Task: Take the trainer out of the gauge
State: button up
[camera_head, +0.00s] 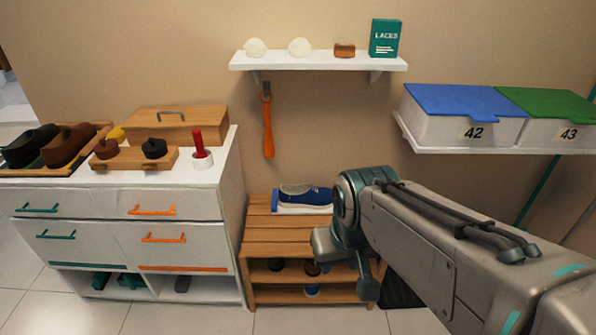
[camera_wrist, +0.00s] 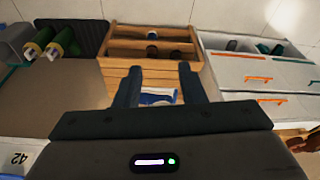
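The blue trainer (camera_head: 308,195) with a white sole sits on the top of the slatted wooden rack (camera_head: 262,232). The gauge (camera_head: 275,202) shows as a blue upright end piece and a pale base at the trainer; how snugly the shoe sits in it is too small to tell. In the wrist view my gripper (camera_wrist: 159,82) has its two dark fingers spread apart, with nothing held between them. The trainer and gauge show partly as a blue and white patch (camera_wrist: 158,97) between and beyond the fingers, the rest hidden by my gripper's body.
A white drawer cabinet (camera_head: 235,185) with shoes and a wooden box (camera_head: 177,127) on top stands left of the rack. Above are a wall shelf (camera_head: 320,62) and a hanging orange shoehorn (camera_head: 268,125). Lidded boxes 42 (camera_head: 440,128) and 43 (camera_head: 550,132) stand at right.

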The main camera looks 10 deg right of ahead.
aim_at(302, 196)
jog(key=i, duration=1.3)
jog(key=u, duration=0.05)
